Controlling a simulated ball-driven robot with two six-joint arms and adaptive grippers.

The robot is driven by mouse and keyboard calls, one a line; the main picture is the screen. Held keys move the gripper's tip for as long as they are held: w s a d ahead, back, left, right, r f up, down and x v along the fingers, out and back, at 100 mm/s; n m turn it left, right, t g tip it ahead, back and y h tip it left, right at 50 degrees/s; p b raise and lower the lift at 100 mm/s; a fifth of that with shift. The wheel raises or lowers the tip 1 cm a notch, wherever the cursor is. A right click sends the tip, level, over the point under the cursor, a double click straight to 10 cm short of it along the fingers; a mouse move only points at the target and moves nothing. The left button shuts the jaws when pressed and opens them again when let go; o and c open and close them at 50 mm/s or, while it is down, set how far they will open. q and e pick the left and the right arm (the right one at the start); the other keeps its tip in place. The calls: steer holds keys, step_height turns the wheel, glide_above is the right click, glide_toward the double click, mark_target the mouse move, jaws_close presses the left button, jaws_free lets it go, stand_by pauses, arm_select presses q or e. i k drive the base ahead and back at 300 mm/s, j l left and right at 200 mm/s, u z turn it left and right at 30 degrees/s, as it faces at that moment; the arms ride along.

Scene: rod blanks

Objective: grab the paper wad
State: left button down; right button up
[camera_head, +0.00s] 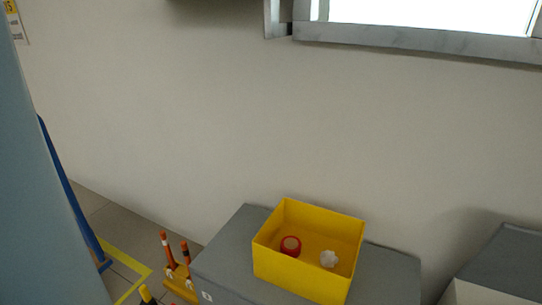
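The box stands on a grey-topped cabinet (227,252) at the bottom middle of the head view. Neither of my grippers shows in this view.
Orange and white posts on a yellow base (180,281) stand left of the cabinet. Another grey-topped unit (505,262) stands at the lower right. A plain wall (230,110) rises behind, with a window frame (420,40) above. A blue-grey surface (40,190) fills the left edge.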

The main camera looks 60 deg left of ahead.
mark_target(327, 259)
steer(key=j+u, duration=0.15)
steer(key=u, duration=0.35)
steer(key=j+u, duration=0.15)
steer(key=u, duration=0.35)
steer(key=k+j, duration=0.05)
